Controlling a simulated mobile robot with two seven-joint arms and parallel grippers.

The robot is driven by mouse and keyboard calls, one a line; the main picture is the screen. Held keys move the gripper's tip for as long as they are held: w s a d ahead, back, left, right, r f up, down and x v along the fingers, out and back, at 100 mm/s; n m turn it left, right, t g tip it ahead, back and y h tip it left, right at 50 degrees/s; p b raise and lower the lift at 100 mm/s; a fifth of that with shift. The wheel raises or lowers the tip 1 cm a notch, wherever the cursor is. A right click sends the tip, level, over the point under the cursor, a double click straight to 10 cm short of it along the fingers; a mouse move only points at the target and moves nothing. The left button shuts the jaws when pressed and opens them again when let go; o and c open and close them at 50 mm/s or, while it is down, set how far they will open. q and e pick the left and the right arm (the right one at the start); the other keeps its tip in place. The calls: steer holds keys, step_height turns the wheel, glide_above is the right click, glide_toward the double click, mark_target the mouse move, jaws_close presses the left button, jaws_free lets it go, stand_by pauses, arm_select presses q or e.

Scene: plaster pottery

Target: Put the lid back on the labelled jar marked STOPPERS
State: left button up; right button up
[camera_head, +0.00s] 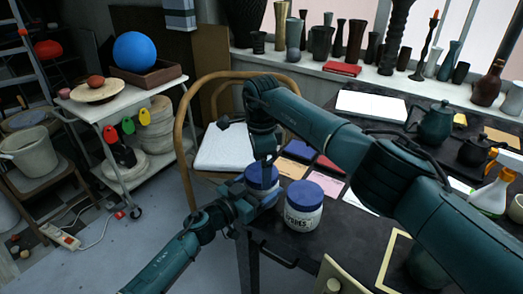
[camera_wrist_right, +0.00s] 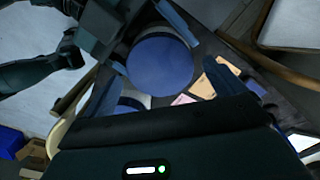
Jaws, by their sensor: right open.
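A white jar with a blue lid (camera_head: 304,194) stands on the dark table's front left corner. Its dark label (camera_head: 302,220) seems to end in "PERS"; the rest is unclear. Just left of it is a second blue lid (camera_head: 262,175), apparently on another jar. My right gripper (camera_head: 263,158) points down over this left lid. In the right wrist view it is open, its fingers either side of the round blue lid (camera_wrist_right: 160,66), with nothing clearly gripped.
Coloured cards (camera_head: 298,150) lie behind the jars. A teapot (camera_head: 435,122) and a spray bottle (camera_head: 490,192) stand to the right. A wooden chair (camera_head: 185,150) is behind the table, and a white trolley (camera_head: 85,108) is at left. My right forearm crosses over the table.

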steer(key=shift+f, duration=0.65)
steer(key=shift+c, duration=0.4)
steer(key=c, duration=0.9)
steer(key=m, duration=1)
steer(key=shift+m, duration=0.3)
steer(key=m, duration=1)
steer(key=shift+m, duration=0.3)
steer(key=o, duration=1.1)
